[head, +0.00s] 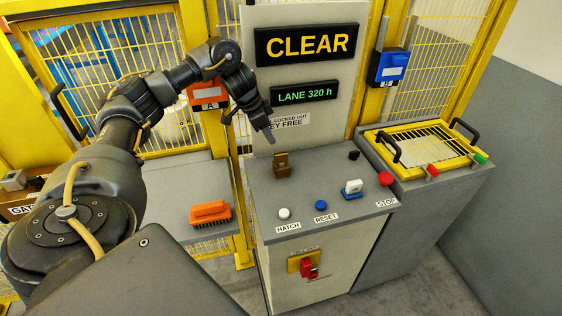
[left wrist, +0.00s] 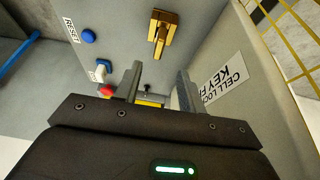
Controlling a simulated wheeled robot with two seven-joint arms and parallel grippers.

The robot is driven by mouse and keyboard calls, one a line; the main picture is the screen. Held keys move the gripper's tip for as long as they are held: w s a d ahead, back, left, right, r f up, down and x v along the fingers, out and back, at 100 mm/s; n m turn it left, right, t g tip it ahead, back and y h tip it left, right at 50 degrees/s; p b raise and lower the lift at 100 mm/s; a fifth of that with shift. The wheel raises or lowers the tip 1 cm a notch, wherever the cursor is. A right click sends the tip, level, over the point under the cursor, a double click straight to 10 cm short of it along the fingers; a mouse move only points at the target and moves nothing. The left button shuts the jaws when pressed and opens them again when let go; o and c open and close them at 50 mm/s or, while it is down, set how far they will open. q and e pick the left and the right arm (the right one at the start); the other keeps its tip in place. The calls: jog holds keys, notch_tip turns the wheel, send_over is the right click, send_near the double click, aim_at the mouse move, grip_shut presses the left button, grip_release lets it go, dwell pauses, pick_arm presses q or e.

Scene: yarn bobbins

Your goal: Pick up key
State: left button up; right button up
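A brass key-like piece (head: 282,168) stands on the grey console top, below the white sign about the key; I cannot tell key from lock in it. In the left wrist view the brass piece (left wrist: 161,32) shows beyond the fingertips, with nothing covering it. My left gripper (head: 249,124) is open and empty, above and to the left of the brass piece, not touching it. Its two fingers stand apart in the left wrist view (left wrist: 158,85). A red handle (head: 308,268) sits in a yellow plate on the console front. My right gripper is not in view.
The console (head: 262,205) carries a white button (head: 284,213), a blue button (head: 321,205), a white-and-blue switch (head: 352,187) and a red stop button (head: 385,179). A tall sign panel rises behind it. An orange brush (head: 210,212) lies on the left bench.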

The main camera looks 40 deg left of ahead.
aim_at(280, 153)
pick_arm(q)
jog(key=x, duration=0.5)
jog(key=shift+w+d+f, duration=0.15)
jog(key=shift+w+f, duration=0.05)
jog(key=shift+f, duration=0.25)
jog(key=p+x, duration=0.2)
jog(key=x, duration=0.2)
jog(key=shift+d+f, duration=0.1)
jog(key=shift+f, duration=0.15)
jog(key=shift+w+f, duration=0.15)
jog(key=shift+f, duration=0.05)
grip_shut()
